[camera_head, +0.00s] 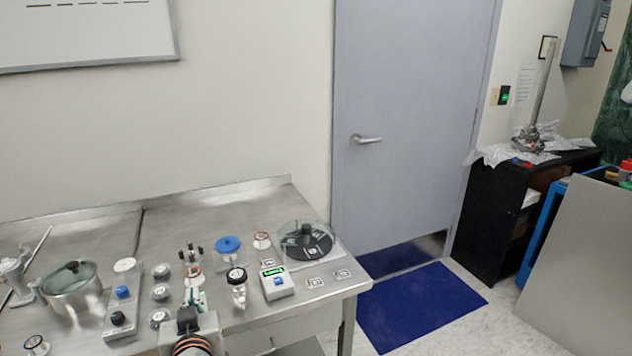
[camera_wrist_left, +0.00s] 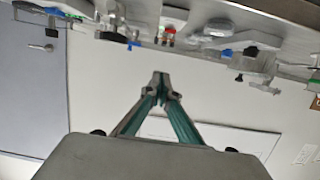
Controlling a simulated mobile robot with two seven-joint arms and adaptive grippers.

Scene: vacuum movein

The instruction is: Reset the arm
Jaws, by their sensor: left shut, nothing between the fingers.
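My right gripper is in neither view.
Close by are a grey box with a green display (camera_head: 277,283), a round clear-covered disc (camera_head: 306,243), a blue-topped part (camera_head: 228,245), a switch panel (camera_head: 122,300) and a lidded metal pot (camera_head: 72,285). A door (camera_head: 410,110) and blue mat (camera_head: 420,305) lie right; the bench's back strip is clear.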

